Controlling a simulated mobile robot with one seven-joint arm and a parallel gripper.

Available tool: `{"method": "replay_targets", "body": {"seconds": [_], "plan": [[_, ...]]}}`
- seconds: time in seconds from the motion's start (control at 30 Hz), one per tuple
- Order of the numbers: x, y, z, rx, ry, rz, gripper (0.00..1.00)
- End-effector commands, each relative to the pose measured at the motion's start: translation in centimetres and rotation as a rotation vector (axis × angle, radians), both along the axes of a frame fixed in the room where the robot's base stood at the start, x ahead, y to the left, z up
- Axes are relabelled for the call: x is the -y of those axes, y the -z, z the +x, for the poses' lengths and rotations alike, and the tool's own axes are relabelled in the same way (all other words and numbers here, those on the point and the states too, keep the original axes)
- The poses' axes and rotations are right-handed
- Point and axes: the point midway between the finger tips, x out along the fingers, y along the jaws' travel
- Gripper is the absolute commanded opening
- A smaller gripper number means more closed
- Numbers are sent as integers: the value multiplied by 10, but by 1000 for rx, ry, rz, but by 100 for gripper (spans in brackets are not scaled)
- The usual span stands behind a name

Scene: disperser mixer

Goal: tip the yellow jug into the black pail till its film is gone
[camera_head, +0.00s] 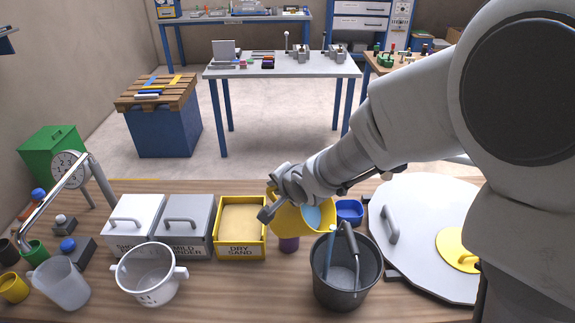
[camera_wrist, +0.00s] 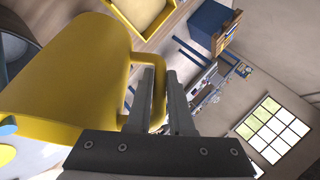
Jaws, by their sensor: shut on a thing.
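My gripper (camera_head: 270,207) is shut on the handle of the yellow jug (camera_head: 289,219) and holds it tilted, mouth to the right, above the left rim of the black pail (camera_head: 345,292). Light blue liquid (camera_head: 313,217) shows inside the jug's mouth. A light blue streak (camera_head: 330,243) runs from near the lip down into the pail and looks like a pour. In the wrist view, the fingers (camera_wrist: 165,100) close on the handle, and the jug (camera_wrist: 65,85) fills the left side. How much film is left inside cannot be told.
A dark grey tool handle (camera_head: 350,240) stands up from the pail. A round grey lid (camera_head: 425,215) lies to the right, a blue dish (camera_head: 349,210) behind. A dry sand box (camera_head: 241,257), purple object (camera_head: 289,243) and white pot (camera_head: 149,275) stand left.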

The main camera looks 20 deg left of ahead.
Motion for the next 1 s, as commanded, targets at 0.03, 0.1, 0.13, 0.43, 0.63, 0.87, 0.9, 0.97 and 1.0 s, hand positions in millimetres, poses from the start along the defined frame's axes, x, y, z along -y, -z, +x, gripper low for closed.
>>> {"method": "replay_targets", "body": {"seconds": [0.03,0.1,0.13,0.43,0.63,0.87,0.9,0.97,1.0], "plan": [[3,-1,1,13,2,27,0],[5,-3,-1,25,1,67,0],[6,-3,-2,28,1,85,0],[14,-5,-4,87,0,245,0],[21,-5,-6,111,2,322,0],[30,-2,-10,138,2,403,0],[31,-1,-10,143,1,415,0],[33,-1,-10,150,0,432,0],[34,-1,-11,154,1,443,0]]}}
